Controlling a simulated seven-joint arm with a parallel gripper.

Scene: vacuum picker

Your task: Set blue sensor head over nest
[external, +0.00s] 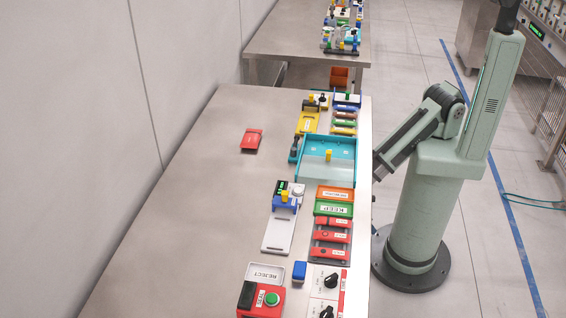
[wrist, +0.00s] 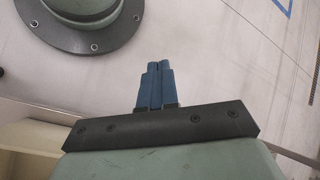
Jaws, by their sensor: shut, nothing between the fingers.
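A blue block with a yellow tab, which looks like the blue sensor head (external: 286,203), sits at the far end of a white plate (external: 276,239) on the bench. A small green display and a white round part are beside it. I cannot tell for sure which part is the nest. My gripper (wrist: 156,66) shows in the wrist view with its blue fingers together and empty, over the floor near my base. In the external view my folded arm stands right of the bench, and I cannot make out the fingers.
A teal tray (external: 318,172) with a yellow part lies beyond the plate. Orange, green and red trays line the right edge. A blue cube (external: 299,271), a REJECT tray (external: 265,273) and a red button box (external: 262,299) are nearer. The bench's left side is mostly clear.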

